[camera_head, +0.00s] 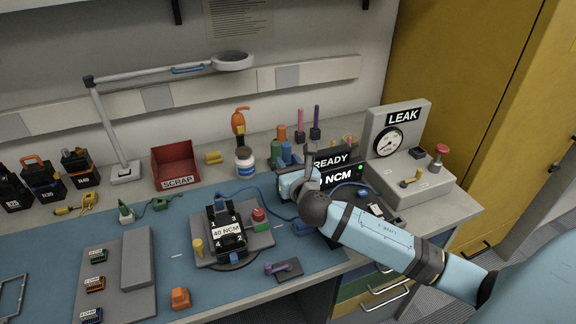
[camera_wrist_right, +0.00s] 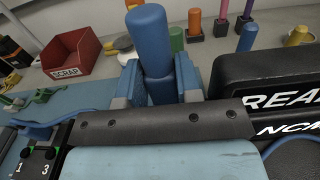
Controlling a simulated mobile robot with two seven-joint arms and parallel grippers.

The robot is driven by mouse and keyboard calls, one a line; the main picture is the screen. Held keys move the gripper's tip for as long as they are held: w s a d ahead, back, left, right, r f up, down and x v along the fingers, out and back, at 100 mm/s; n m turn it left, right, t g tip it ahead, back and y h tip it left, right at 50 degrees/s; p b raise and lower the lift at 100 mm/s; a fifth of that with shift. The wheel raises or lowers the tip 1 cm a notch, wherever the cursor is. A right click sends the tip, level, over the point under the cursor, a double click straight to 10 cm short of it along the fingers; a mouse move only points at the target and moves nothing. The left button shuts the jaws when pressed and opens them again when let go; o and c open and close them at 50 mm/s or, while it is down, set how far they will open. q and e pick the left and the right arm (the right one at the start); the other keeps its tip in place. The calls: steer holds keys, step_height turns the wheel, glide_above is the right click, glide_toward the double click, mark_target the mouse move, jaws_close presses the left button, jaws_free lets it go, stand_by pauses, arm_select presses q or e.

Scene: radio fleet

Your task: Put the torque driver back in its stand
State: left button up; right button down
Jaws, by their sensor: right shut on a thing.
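My right gripper (camera_head: 286,164) is shut on a blue cylindrical handle, which I take as the torque driver (camera_wrist_right: 149,38). In the right wrist view the handle stands up between the two blue fingers of my right gripper (camera_wrist_right: 157,82), and its lower end is hidden by the wrist. In the head view the gripper is just left of the black display (camera_head: 334,158) reading READY and NCM. I cannot make out the driver's stand; the arm and display hide part of that area. My left gripper is not in view.
Behind are a white bottle (camera_head: 245,163), a red SCRAP bin (camera_head: 176,166) and upright tools (camera_head: 300,122). The LEAK tester (camera_head: 405,185) stands at the right.

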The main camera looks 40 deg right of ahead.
steer(key=shift+f, duration=0.1)
steer(key=c, duration=0.8)
jaws_free()
steer(key=shift+s, duration=0.2)
steer(key=v, duration=1.1)
steer(key=shift+s, duration=0.3)
steer(key=shift+s+a, duration=0.1)
